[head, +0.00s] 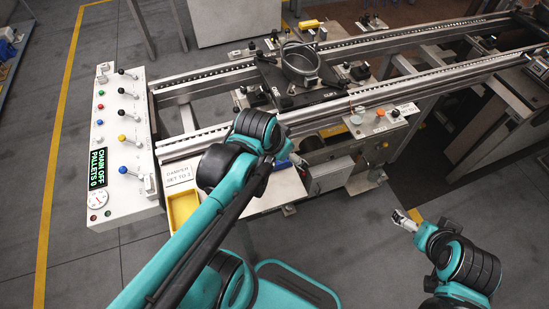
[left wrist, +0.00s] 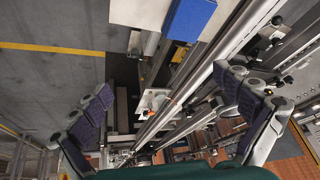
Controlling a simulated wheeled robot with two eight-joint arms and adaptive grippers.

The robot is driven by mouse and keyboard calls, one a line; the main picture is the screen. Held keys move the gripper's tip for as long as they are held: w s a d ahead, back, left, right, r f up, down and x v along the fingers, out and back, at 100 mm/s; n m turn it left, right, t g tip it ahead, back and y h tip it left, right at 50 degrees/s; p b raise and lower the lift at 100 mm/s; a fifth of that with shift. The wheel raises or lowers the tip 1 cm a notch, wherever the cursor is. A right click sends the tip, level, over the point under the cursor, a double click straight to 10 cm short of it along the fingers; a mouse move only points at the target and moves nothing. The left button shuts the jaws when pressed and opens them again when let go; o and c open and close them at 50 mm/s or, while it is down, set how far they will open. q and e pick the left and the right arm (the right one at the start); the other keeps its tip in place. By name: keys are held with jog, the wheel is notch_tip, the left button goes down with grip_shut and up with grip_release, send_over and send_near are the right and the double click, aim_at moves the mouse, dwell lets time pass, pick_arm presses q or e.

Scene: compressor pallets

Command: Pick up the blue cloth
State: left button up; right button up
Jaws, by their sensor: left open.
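The blue cloth (left wrist: 190,18) lies flat on a pale surface at the top of the left wrist view. In the head view a small blue patch of it (head: 283,164) shows beside my left arm, on the white shelf (head: 283,190); the arm hides much around it. My left gripper (left wrist: 172,105) is open and empty, its two dark padded fingers spread wide, with the cloth beyond the fingertips and apart from them. My right gripper (head: 405,220) is low at the right of the head view, away from the shelf; its jaw state is unclear.
A yellow tray (head: 183,209) and a "DAMPER SET TO 1" label (head: 179,174) are left of my arm. A white control panel (head: 122,140) with knobs stands at far left. The conveyor rails (head: 370,95) run behind, carrying a round metal part (head: 300,62). Grey floor is free at left.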

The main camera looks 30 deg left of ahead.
aim_at(287, 164)
pick_arm(q)
jog(key=w+a+f+m+g, duration=0.1)
jog(key=w+a+f+m, duration=0.1)
jog(key=a+f, duration=0.1)
jog(key=w+a+f+m+g+h, duration=0.1)
jog(key=w+a+f, duration=0.1)
jog(key=a+f, duration=0.1)
jog(key=w+a+f+m+h, duration=0.1)
jog(key=w+a+f+m, duration=0.1)
jog(key=a+f, duration=0.1)
jog(key=shift+w+a+f+m+g, duration=0.1)
jog(key=shift+w+f+m+g, duration=0.2)
jog(key=shift+f+g, duration=0.1)
jog(key=shift+f+b, duration=0.3)
jog(key=b+x, duration=0.1)
jog(key=x, duration=0.1)
jog(key=shift+f, duration=0.3)
jog(key=b+x, duration=0.2)
jog(key=x, duration=0.2)
jog(key=shift+s+f+b, duration=0.25)
jog(key=shift+f+b, duration=0.05)
jog(key=shift+b, duration=0.1)
jog(key=shift+w+f, duration=0.15)
jog(key=shift+f, duration=0.1)
jog(key=shift+r, duration=0.1)
jog(key=c, duration=1.2)
